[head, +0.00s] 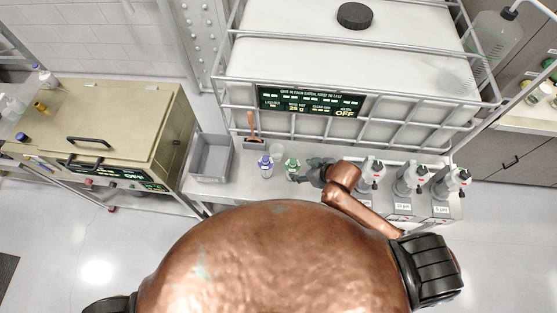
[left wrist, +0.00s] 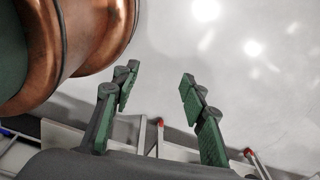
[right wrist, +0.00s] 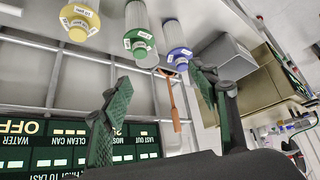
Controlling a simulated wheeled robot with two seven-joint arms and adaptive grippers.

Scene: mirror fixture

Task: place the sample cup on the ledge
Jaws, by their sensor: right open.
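The ledge (head: 228,187) is the pale shelf in front of the caged white tank. A faint clear vessel (head: 278,149), perhaps the sample cup, stands behind two bottles; I cannot be sure. A purple-marked bottle (head: 266,166) and a green-marked bottle (head: 292,167) stand on the ledge. My right gripper (head: 306,177) is open beside the green bottle. In the right wrist view its fingers (right wrist: 160,88) are apart and empty, with the green bottle (right wrist: 140,38) beyond them. My left gripper (left wrist: 158,83) is open and empty over bare floor, outside the head view.
A grey bin (head: 210,156) and a wooden-handled tool (head: 252,125) stand left of the bottles. Several pump bottles (head: 410,180) line the ledge's right end. The tank cage (head: 350,125) rises behind. A beige cabinet (head: 110,125) stands at left. A yellow-topped bottle (right wrist: 80,20) shows in the right wrist view.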

